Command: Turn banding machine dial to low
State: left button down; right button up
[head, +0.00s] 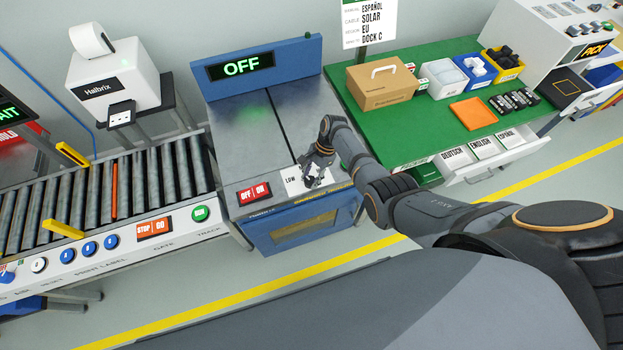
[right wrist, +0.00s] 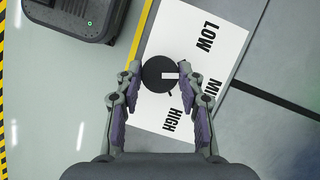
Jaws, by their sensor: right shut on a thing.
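The banding machine (head: 240,118) is a blue and grey table unit whose display (head: 241,66) reads OFF. Its dial (right wrist: 153,79) is a round black knob on a white plate (right wrist: 185,25) marked LOW, MID and HIGH. The white pointer on the dial points right in the right wrist view, towards the gap between LOW and MID. My right gripper (right wrist: 160,72) is shut on the dial, one fingertip on each side. In the head view my right gripper (head: 312,178) covers the dial and part of the plate. My left gripper is not in view.
A red OFF/ON button box (head: 254,193) sits left of the dial plate. A roller conveyor (head: 140,185) stands to the left. A green table (head: 400,135) with a cardboard box (head: 381,86) and bins stands to the right.

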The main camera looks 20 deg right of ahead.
jog(key=n+b, duration=0.1)
jog(key=n, duration=0.1)
jog(key=n+g+h+b, duration=0.1)
jog(key=n, duration=0.2)
jog(key=shift+f+g, duration=0.1)
jog(key=shift+g, duration=0.2)
jog(key=shift+w, duration=0.1)
dwell(0.3)
jog(key=o, duration=1.2)
jog(key=shift+w+r, duration=0.1)
jog(key=shift+r, duration=0.2)
jog(key=v, duration=1.1)
jog(key=shift+w+r, duration=0.1)
jog(key=shift+r, duration=0.15)
